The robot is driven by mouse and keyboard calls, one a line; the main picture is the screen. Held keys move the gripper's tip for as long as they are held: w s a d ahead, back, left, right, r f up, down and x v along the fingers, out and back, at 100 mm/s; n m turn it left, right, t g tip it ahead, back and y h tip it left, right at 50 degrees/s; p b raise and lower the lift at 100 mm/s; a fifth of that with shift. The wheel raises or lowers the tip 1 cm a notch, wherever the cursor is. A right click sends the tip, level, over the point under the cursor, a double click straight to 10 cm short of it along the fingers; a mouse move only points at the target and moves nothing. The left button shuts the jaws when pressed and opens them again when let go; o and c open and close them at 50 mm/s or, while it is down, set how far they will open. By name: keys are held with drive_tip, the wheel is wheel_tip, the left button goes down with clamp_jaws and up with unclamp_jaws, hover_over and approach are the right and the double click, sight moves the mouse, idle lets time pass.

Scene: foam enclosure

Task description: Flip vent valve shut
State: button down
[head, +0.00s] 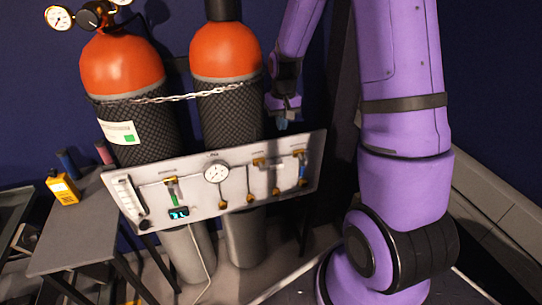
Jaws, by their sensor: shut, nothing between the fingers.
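A pale panel (238,193) hangs in front of two gas cylinders. Near its left end is a valve with a green handle (174,190), pointing up and down. Near its right end is a valve with a blue handle (302,169), also about upright. Labels are too small to read, so I cannot tell which is the vent valve. My gripper (283,122) is shut and empty. It points down, above and slightly left of the blue-handled valve, and appears apart from the panel. Its fingertips are small and dark in this view.
Two orange-topped cylinders (121,65) (224,50) stand behind the panel, with a chain (180,98) across them. A round gauge (216,173) and several brass fittings are on the panel. A grey table (72,235) at left holds a yellow device (63,188).

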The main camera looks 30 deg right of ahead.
sight(278, 165)
drive_tip(key=shift+w+d+f, duration=0.2)
drive_tip(key=shift+w+f, duration=0.45)
drive_tip(key=shift+f, duration=0.2)
wheel_tip(278, 165, down, 14)
drive_tip(key=shift+a, duration=0.15)
